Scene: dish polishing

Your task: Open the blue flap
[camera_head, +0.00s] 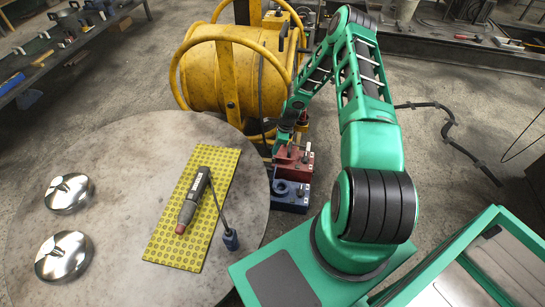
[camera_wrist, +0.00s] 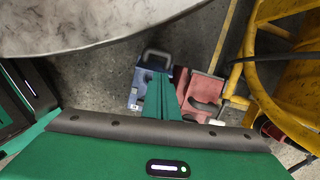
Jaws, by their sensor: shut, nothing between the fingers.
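A blue box-like unit (camera_head: 290,197) with a round dark opening or fitting on top stands beside the round table's right edge. It also shows in the wrist view (camera_wrist: 139,84), with a dark handle-like loop (camera_wrist: 157,53) at its far end; I cannot tell which part is the flap. A red unit (camera_head: 294,160) stands right behind it, and shows right of it in the wrist view (camera_wrist: 203,92). My gripper (camera_wrist: 162,80) is shut and empty, above the boundary between blue and red, hiding part of both. In the head view, my gripper (camera_head: 283,140) is small, above the red unit.
The round table (camera_head: 110,150) holds two shiny metal lids (camera_head: 68,193) (camera_head: 64,256), a yellow dotted mat (camera_head: 180,247) and a grey power tool (camera_head: 192,203). A yellow drum in a tubular frame (camera_head: 215,75) stands close behind the units.

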